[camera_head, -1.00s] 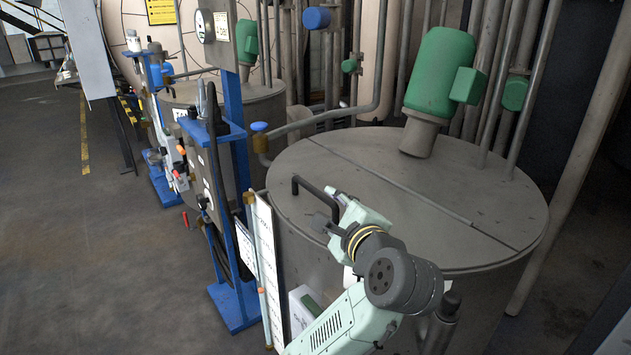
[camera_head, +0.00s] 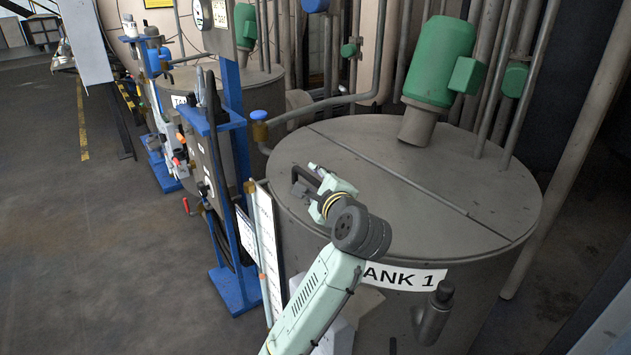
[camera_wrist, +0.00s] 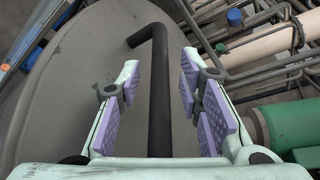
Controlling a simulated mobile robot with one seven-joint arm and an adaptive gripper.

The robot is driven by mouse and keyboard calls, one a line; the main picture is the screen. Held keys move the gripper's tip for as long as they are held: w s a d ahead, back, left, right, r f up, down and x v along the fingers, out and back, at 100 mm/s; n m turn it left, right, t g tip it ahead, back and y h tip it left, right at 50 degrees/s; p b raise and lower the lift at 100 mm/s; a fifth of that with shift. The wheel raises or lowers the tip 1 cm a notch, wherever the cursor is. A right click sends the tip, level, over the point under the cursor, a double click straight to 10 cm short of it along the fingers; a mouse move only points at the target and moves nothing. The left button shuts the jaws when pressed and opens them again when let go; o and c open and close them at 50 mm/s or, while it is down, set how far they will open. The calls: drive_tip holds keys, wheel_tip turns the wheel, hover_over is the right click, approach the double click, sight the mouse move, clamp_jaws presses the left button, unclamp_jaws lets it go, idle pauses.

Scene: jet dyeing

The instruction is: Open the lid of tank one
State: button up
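Tank one (camera_head: 470,290) stands at the right, marked by a white "TANK 1" label (camera_head: 405,276). Its round grey lid (camera_head: 420,215) lies flat and closed, with a straight seam across it. A black bar handle (camera_head: 297,173) rises near the lid's left edge. My gripper (camera_head: 313,184) is at this handle and hides part of it. In the wrist view, the black handle (camera_wrist: 160,100) runs between the two purple-padded fingers of my gripper (camera_wrist: 160,68). The fingers are apart, with gaps on both sides of the bar.
A green motor (camera_head: 437,65) stands on the back part of the lid, with pipes behind it. A blue-framed stand (camera_head: 235,285) and a white panel (camera_head: 268,240) are left of the tank. Open floor (camera_head: 90,260) lies further left.

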drive_tip(key=shift+c, duration=0.4)
clamp_jaws()
idle(0.4)
